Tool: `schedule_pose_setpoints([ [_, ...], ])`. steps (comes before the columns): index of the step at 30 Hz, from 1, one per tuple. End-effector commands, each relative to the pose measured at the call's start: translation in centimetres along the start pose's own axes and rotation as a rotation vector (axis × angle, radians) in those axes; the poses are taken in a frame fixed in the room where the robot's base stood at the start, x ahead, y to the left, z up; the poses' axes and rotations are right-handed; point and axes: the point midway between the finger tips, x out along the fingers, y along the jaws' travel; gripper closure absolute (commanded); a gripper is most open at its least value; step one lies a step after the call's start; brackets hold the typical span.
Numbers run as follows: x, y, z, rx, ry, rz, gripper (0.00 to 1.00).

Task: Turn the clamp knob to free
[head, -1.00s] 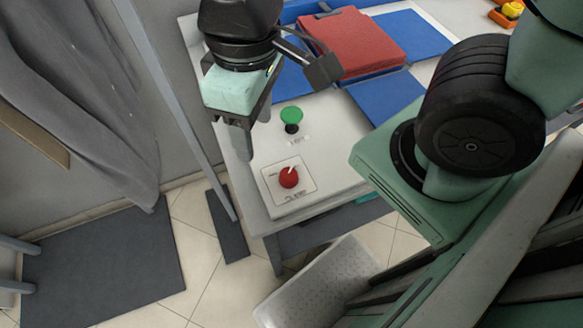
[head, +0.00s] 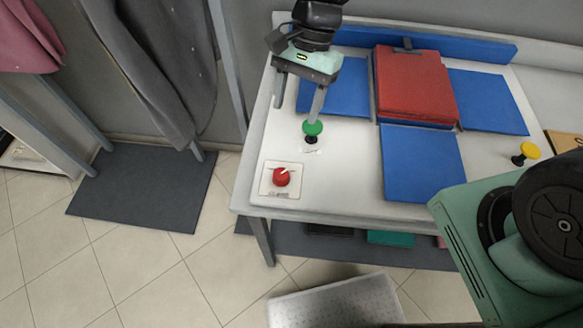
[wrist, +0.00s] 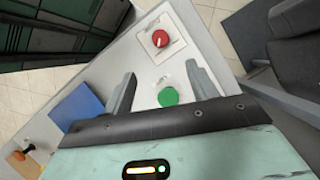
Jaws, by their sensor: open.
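The red clamp knob (head: 281,177) sits on a square white plate (head: 267,188) at the table's front left corner. A white pointer mark on it points to the upper right in the head view; the plate's lettering is too small to read. My gripper (head: 297,113) is open and empty above the table, behind the knob and apart from it. One finger overlaps the edge of the green button (head: 313,128) in the head view. In the wrist view the knob (wrist: 160,39) lies beyond my fingertips (wrist: 161,78), and the green button (wrist: 168,97) shows between the fingers.
A red padded block (head: 415,85) stands among blue panels (head: 422,165) on the white table (head: 345,190). A yellow knob (head: 530,150) is at the right. A grey garment (head: 165,80) hangs left of the table. The table around the red knob is clear.

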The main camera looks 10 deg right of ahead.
Motion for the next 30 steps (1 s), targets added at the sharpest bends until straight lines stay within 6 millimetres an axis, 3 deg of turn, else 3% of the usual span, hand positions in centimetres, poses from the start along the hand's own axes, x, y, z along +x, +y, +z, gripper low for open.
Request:
schedule_pose_setpoints([
  [21, 13.2, 0.2, 0.2, -0.004, -0.002, 0.005, 0.42],
  [30, 16.2, 0.1, 0.1, -0.005, 0.000, 0.003, 0.42],
])
